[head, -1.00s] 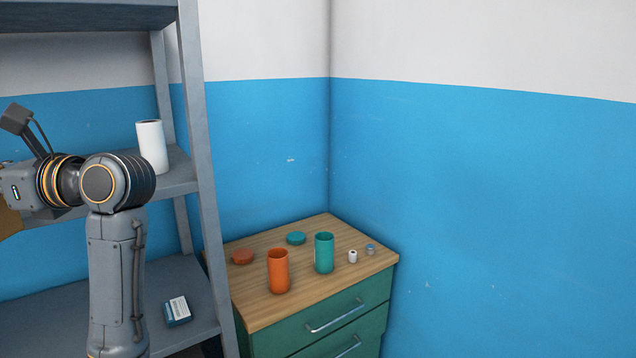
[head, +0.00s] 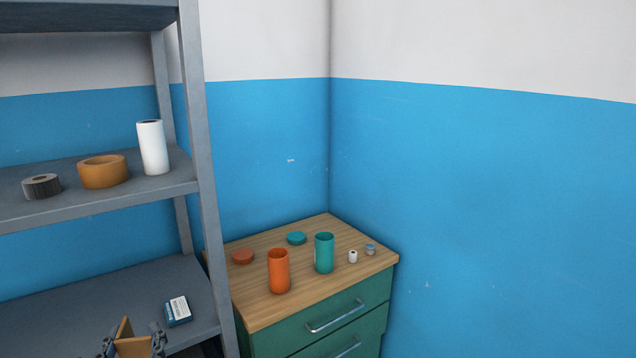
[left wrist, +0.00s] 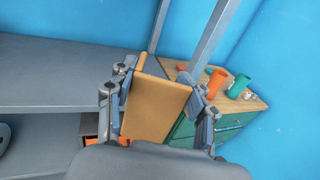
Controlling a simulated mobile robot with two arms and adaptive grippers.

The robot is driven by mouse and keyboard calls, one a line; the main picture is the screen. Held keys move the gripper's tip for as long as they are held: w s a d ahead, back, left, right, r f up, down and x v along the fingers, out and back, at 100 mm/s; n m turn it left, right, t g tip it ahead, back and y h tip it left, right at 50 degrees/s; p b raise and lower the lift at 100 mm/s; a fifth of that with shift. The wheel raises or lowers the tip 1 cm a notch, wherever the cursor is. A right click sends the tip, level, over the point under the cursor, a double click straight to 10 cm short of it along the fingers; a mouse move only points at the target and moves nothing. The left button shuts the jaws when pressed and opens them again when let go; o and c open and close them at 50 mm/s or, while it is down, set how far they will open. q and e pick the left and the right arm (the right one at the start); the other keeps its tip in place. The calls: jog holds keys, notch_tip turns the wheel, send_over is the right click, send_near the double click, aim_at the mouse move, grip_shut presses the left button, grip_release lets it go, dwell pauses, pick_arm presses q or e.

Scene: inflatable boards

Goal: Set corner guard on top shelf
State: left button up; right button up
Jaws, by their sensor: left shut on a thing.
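The corner guard, a tan-orange folded piece (head: 124,331), is in my left gripper (head: 133,345) at the bottom left of the head view, before the lower shelf. In the left wrist view the guard (left wrist: 155,108) stands between the two fingers of my left gripper (left wrist: 156,80), which is shut on it. The grey shelf rack fills the left of the head view. Its highest visible board (head: 85,18) shows at the upper edge, from below, so its upper face is hidden. My right gripper is not in view.
The middle shelf (head: 75,210) holds a dark roll (head: 41,187), an orange tape roll (head: 103,173) and a white roll (head: 153,148). A small blue box (head: 178,311) lies on the lower shelf (head: 70,295). A green cabinet (head: 285,345) with cups stands right.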

pick_arm(q)
jog(key=s+d+f+m+h, duration=0.3)
jog(key=s+d+f+h, duration=0.2)
jog(key=s+d+f, duration=0.5)
jog(key=shift+s+f+t, duration=0.25)
jog(key=shift+s+t, duration=0.05)
jog(key=shift+s, duration=0.15)
